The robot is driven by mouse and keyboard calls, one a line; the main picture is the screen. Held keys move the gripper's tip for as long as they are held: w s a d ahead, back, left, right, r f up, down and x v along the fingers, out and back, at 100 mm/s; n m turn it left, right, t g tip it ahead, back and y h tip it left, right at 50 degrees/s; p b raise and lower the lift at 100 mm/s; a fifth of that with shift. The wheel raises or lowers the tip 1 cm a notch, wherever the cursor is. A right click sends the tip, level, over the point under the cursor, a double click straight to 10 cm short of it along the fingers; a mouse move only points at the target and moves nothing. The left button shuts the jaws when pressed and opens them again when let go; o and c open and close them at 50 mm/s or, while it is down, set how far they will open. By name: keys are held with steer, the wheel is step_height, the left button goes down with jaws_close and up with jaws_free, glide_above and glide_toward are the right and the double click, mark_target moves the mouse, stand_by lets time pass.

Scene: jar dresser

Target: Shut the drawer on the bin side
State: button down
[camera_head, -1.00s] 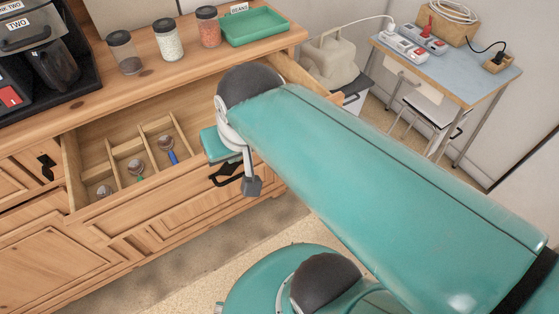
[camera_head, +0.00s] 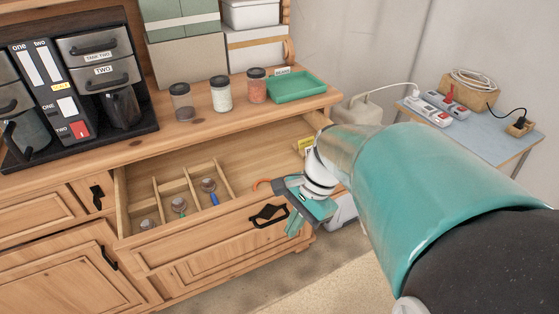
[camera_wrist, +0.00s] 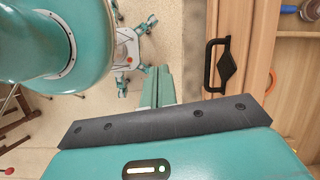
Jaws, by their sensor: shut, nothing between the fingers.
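The wooden drawer (camera_head: 205,232) on the right side of the dresser stands open. Dividers and several scoops are in its left part, and a yellow item and an orange curved item show toward the right. Its black handle (camera_head: 268,216) is on the front panel; it also shows in the wrist view (camera_wrist: 210,64). My gripper (camera_head: 297,224) is shut and empty, just right of the handle, partly over the drawer's right end. In the wrist view its closed fingers (camera_wrist: 158,84) are left of the handle, with a gap between. Whether it touches the drawer front I cannot tell.
A pale bin (camera_head: 343,212) stands beside the dresser's right end, partly behind my arm. Jars (camera_head: 221,94) and a green tray (camera_head: 296,87) sit on the dresser top. A blue-topped table (camera_head: 470,130) is at the right.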

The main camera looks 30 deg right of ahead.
steer(key=s+d+f+m+t+y, duration=0.1)
steer(key=d+f+m+t+y, duration=0.4)
steer(key=d+m, duration=0.75)
steer(key=d+f+m+t+y, duration=0.3)
steer(key=d+f+m+t, duration=0.35)
steer(key=m, duration=1.05)
steer(key=w+a+r, duration=0.2)
steer(key=w+a, duration=0.3)
steer(key=w, duration=0.5)
steer(key=shift+w+a+t, duration=0.15)
steer(key=shift+w+t, duration=0.15)
steer(key=shift+t, duration=0.15)
steer(key=shift+w, duration=0.1)
